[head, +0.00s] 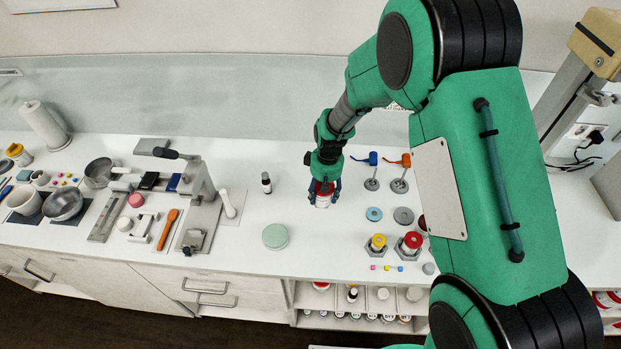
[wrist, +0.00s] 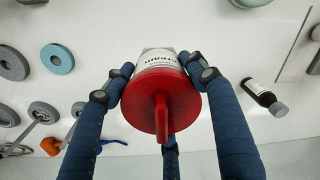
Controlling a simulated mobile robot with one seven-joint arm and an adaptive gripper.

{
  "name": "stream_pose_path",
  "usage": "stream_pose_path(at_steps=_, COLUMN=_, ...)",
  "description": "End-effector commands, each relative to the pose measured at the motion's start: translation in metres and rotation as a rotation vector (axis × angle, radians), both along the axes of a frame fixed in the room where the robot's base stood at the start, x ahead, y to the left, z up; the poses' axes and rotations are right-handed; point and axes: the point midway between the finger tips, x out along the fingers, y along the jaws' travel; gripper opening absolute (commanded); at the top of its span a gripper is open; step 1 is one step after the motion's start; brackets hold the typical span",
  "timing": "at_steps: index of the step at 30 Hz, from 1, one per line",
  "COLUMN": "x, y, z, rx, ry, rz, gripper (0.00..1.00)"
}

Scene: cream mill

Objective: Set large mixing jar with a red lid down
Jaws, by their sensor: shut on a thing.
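The large mixing jar (wrist: 160,62) is white with printed text and has a red lid (wrist: 161,100) with a raised red bar on top. My gripper (wrist: 160,90) is shut on it, with blue fingers around the lid from several sides. In the head view my gripper (head: 323,190) points down at the counter and the jar (head: 323,200) shows small between the fingers. The jar looks upright. I cannot tell whether its base touches the white counter (head: 310,240).
A small brown bottle (head: 266,182) stands left of the jar. Blue and orange tools on round stands (head: 371,183) are to the right. A pale green disc (head: 275,236) lies at front left. Red- and yellow-lidded jars (head: 377,243) stand at front right. The counter just in front is clear.

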Motion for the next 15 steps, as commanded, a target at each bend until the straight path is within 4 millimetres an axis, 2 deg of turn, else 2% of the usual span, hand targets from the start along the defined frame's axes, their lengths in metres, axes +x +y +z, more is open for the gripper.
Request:
stream_pose_path(at_steps=4, x=0.0006, y=0.0000, z=-0.0088, rx=0.001, ry=-0.001, rz=0.000, gripper=0.14)
stream_pose_path(at_steps=15, x=0.0007, y=0.0001, z=-0.0103, rx=0.001, ry=-0.002, rz=0.000, gripper=0.14)
